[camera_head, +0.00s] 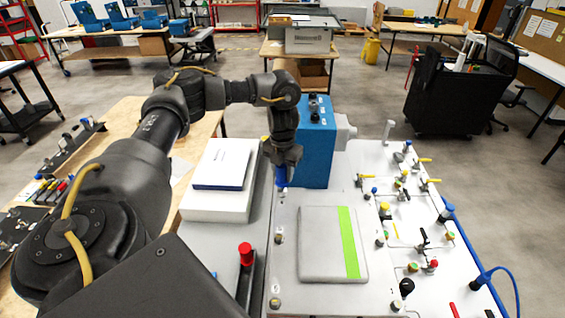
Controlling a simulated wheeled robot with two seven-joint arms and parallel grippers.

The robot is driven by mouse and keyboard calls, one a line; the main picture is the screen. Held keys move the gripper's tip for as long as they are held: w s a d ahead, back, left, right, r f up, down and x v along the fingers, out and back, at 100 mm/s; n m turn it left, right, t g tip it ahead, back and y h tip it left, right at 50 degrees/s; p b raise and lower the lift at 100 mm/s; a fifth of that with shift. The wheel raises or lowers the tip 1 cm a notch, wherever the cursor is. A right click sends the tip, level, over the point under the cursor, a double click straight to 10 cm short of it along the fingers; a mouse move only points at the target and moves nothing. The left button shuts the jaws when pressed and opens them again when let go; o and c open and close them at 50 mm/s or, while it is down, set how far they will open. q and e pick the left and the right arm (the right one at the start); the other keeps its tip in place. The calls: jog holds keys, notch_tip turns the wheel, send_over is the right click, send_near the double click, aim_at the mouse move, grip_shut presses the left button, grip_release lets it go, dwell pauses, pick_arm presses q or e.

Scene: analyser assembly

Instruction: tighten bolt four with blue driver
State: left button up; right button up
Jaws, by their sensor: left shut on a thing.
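My left gripper (283,163) reaches in over the far left corner of the grey plate (287,215) and points down. It is shut on the blue driver (281,178), which stands roughly upright over that corner. The driver's tip and any bolt under it are too small or hidden, so I cannot tell whether they touch. Other bolts show along the plate's left edge, one midway (278,238) and one at the near corner (275,302). My right gripper is not in view.
A grey cover with a green stripe (348,240) lies on the plate. A blue box (316,150) stands just behind the gripper. A white box (222,165) is to its left. A red-topped part (245,255) stands nearer. Valves and fittings (400,185) crowd the right panel.

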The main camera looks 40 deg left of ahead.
pick_arm(q)
grip_shut()
jog(key=m, duration=0.5)
jog(key=shift+d+m, duration=0.1)
jog(key=shift+m, duration=0.2)
jog(key=o, duration=1)
grip_release()
jog(key=shift+m, duration=0.3)
jog(key=shift+s, duration=0.1)
jog(key=shift+c, duration=0.5)
grip_shut()
jog(key=shift+r, duration=0.1)
